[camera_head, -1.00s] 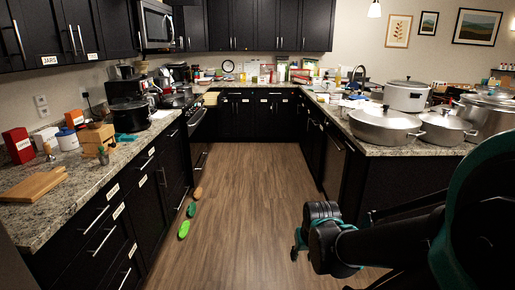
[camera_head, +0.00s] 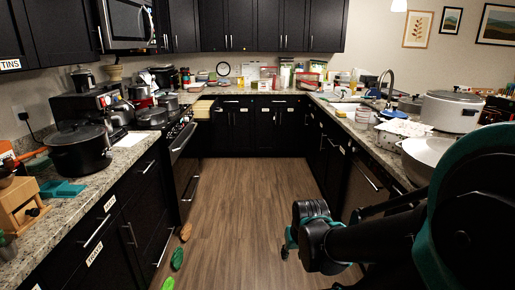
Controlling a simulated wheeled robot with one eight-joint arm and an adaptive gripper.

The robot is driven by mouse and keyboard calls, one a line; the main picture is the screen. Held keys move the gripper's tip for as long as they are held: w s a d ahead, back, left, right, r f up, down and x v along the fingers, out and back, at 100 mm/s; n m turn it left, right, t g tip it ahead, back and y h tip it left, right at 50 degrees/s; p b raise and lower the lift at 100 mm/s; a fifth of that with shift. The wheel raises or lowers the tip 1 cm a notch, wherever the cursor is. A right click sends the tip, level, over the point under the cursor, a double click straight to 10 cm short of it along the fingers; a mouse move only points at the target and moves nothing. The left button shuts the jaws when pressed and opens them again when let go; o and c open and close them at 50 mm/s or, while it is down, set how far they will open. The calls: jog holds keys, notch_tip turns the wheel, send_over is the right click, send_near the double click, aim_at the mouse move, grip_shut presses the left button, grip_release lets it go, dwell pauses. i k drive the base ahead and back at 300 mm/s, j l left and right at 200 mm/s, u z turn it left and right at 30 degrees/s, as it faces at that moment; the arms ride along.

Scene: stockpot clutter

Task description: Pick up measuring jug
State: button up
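I cannot make out a measuring jug for certain in the head view; the items on the far counter and around the sink are small and crowded. Clear and white containers (camera_head: 362,115) stand on the right counter near the sink, too small to identify. My gripper (camera_head: 288,243) hangs low over the open floor in front of the right cabinets, away from every counter. It seems to hold nothing, but its fingers are too small and dark to show whether they are apart.
A dark pot (camera_head: 79,150) and wooden grinder (camera_head: 18,205) stand on the left counter. Green objects (camera_head: 178,258) lie on the floor at left. The middle floor (camera_head: 235,200) is clear.

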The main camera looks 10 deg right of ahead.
aim_at(363, 114)
jog(key=i+z, duration=0.2)
jog(key=i, duration=0.25)
jog(key=i+j+z, duration=0.15)
jog(key=i, duration=0.3)
jog(key=i+j+z, duration=0.2)
jog(key=i, duration=0.25)
jog(key=i+j+z, duration=0.15)
jog(key=i, duration=0.3)
jog(key=j, duration=0.1)
